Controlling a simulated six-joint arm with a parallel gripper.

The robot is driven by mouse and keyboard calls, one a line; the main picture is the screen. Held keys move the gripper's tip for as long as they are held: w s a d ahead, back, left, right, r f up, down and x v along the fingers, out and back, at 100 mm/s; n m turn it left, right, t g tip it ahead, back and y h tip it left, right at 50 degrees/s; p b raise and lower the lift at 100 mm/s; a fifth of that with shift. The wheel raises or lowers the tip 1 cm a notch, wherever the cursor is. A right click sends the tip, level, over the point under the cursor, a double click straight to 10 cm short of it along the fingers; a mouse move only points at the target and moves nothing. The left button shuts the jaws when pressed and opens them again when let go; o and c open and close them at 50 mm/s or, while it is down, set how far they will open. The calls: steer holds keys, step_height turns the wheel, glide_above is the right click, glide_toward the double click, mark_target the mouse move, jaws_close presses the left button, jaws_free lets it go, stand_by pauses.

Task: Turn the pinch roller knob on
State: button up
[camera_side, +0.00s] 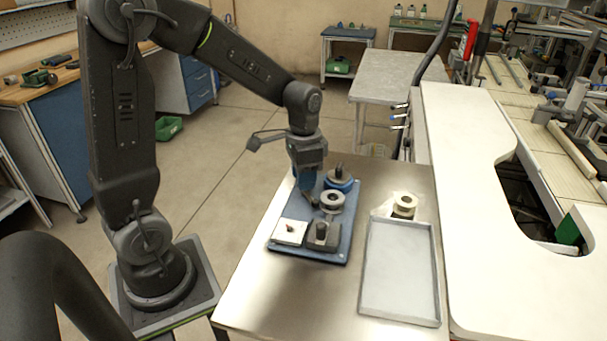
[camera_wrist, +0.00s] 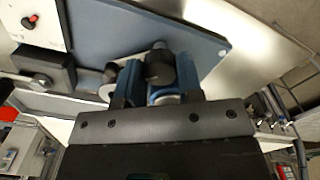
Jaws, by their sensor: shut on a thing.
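The tape device has a blue base plate (camera_side: 337,248) on the metal table, also seen in the wrist view (camera_wrist: 130,22). My gripper (camera_side: 318,202) reaches down over the plate, beside a grey ring-shaped reel (camera_side: 332,197). In the wrist view, the blue fingers of my gripper (camera_wrist: 160,78) stand either side of a dark rounded knob (camera_wrist: 160,66) and are shut on it. This appears to be the pinch roller knob; which way it is turned cannot be told. The fingers hide part of it, and in the side view it is not clearly visible.
A white panel (camera_side: 285,236) and a black block (camera_side: 323,241) sit at the plate's front. A blue-based reel (camera_side: 340,184) with a black top stands behind. The table's front left is clear.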

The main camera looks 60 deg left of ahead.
steer(key=shift+n, duration=0.8)
steer(key=o, duration=0.9)
step_height(320, 180, up, 14)
steer(key=shift+f, duration=0.1)
steer(key=s+d+t, duration=0.2)
steer(key=s+d, duration=0.1)
steer(key=s, duration=0.1)
steer(key=s+d+f+t, duration=0.1)
steer(key=s+d, duration=0.2)
steer(key=s, duration=0.1)
steer(key=s+d+f+n+t, duration=0.1)
steer(key=s+d+t, duration=0.1)
steer(key=s, duration=0.3)
steer(key=shift+d+f+t, duration=0.25)
steer(key=shift+d+t, duration=0.05)
steer(key=shift+d, duration=0.25)
